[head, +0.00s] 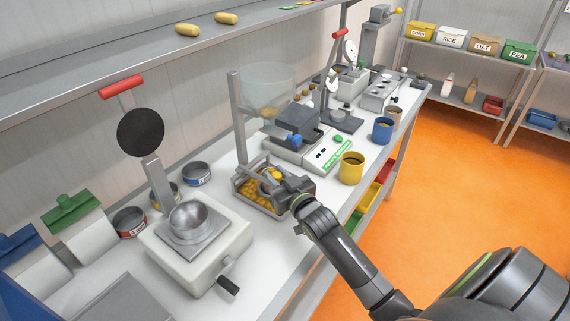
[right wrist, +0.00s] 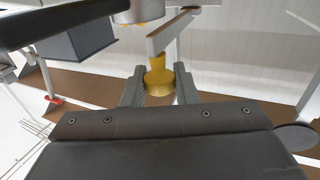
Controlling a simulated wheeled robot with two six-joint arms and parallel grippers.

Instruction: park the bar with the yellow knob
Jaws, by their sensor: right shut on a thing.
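The yellow knob (right wrist: 159,82) sits between the two fingers of my right gripper (right wrist: 158,76) in the right wrist view. The grey bar (right wrist: 172,33) runs from the knob up to the right, below a pale round fitting with yellow bits at its rim. In the head view my right gripper (head: 284,181) is at the knob (head: 275,173), beside the hopper stand and above a metal tray (head: 272,207) of yellow pieces. The right gripper is shut on the knob. My left gripper is not in view.
A clear hopper (head: 268,88) stands behind the tray. A scale with a green label (head: 337,152) and a yellow cup (head: 351,168) are to the right. A white machine with a metal bowl (head: 191,217) is to the left. The orange floor is clear.

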